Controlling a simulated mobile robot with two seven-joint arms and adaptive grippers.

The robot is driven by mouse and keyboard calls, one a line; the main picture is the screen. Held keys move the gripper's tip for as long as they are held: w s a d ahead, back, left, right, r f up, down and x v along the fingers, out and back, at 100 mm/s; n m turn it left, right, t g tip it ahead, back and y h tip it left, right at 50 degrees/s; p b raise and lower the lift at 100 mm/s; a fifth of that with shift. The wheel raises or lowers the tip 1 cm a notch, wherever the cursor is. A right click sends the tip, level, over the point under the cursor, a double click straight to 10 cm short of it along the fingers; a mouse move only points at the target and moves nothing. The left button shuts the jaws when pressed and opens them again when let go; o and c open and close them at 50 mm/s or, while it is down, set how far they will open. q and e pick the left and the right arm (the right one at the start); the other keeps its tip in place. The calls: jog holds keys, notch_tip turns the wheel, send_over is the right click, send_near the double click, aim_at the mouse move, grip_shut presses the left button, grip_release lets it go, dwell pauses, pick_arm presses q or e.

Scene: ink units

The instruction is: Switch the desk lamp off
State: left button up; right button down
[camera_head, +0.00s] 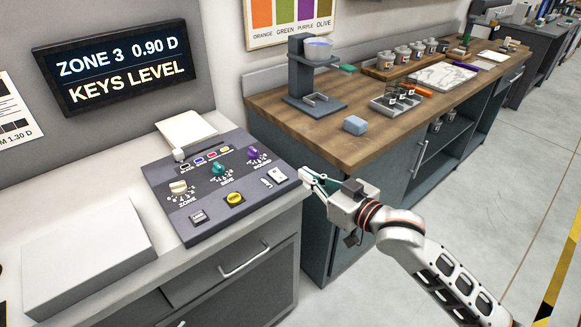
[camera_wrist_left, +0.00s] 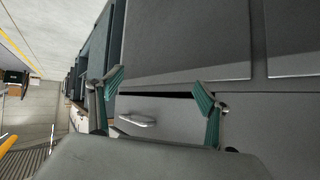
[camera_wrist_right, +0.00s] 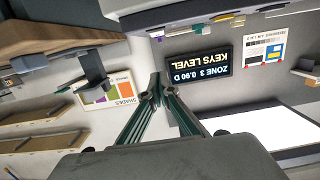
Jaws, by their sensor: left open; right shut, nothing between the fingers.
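No thing in view is clearly a desk lamp. Whether that switch belongs to a lamp I cannot tell. My right gripper (camera_head: 306,175) is shut and empty, just right of the console's right edge. Its closed fingers also show in the right wrist view (camera_wrist_right: 156,88). My left gripper (camera_wrist_left: 160,88) is open and empty, facing the cabinet fronts, and is outside the head view.
A lit display (camera_head: 118,67) hangs on the wall behind the console. A white box (camera_head: 85,243) lies left of it. Floor at right is clear.

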jog(key=shift+s+a, duration=0.1)
send_over(282, 176)
jog(key=s, duration=0.1)
jog(key=shift+d+f, duration=0.25)
jog(key=shift+f, duration=0.3)
jog(key=shift+w+a+f, duration=0.15)
jog(key=shift+w+f, duration=0.05)
jog(key=shift+f, duration=0.4)
jog(key=shift+w+a+f, duration=0.1)
jog(key=shift+w+f, duration=0.05)
jog(key=shift+f, duration=1.35)
jog(key=shift+w, duration=0.1)
